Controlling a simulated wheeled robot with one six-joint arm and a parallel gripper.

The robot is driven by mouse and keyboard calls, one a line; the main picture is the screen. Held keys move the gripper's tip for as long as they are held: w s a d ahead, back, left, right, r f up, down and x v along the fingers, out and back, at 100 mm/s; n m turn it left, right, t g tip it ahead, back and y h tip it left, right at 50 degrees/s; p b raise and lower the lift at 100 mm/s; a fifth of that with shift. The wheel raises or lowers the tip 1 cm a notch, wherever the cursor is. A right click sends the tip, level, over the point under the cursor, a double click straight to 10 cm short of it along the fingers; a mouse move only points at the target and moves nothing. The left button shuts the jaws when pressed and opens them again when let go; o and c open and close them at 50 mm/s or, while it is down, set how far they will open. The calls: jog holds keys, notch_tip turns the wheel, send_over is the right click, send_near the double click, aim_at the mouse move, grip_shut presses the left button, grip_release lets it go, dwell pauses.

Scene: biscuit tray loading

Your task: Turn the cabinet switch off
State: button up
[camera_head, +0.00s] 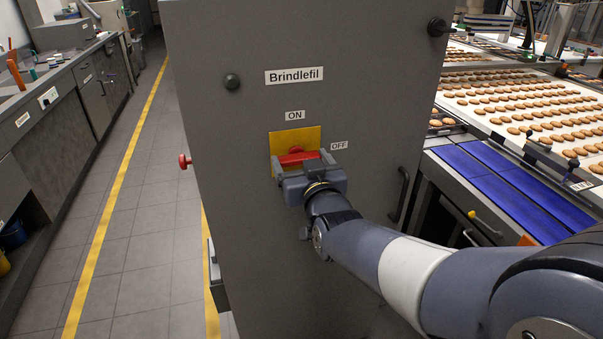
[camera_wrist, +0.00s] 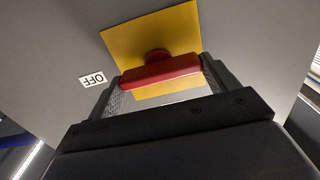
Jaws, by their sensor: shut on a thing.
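The handle lies nearly level across the plate, slightly tilted in the head view. The "ON" label (camera_head: 295,115) is above the plate and the "OFF" label (camera_head: 339,146) is to its right. My gripper (camera_head: 304,172) is at the switch, its two fingers at the ends of the handle. In the wrist view the red handle (camera_wrist: 160,72) sits between both fingers, which touch its ends.
A red knob (camera_head: 184,161) sticks out at the cabinet's left edge, and a black door handle (camera_head: 400,195) is at the lower right. A biscuit conveyor (camera_head: 480,105) runs behind at right. A counter (camera_head: 60,75) stands at left, with clear floor (camera_head: 140,240) between.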

dwell(0.3)
jog(key=o, duration=0.9)
jog(key=b+v, duration=0.1)
jog(key=v, duration=0.9)
jog(key=shift+s, duration=0.4)
jog(key=shift+w, duration=0.15)
jog(key=p+x, duration=0.1)
jog(key=x, duration=0.9)
jog(key=shift+w, duration=0.35)
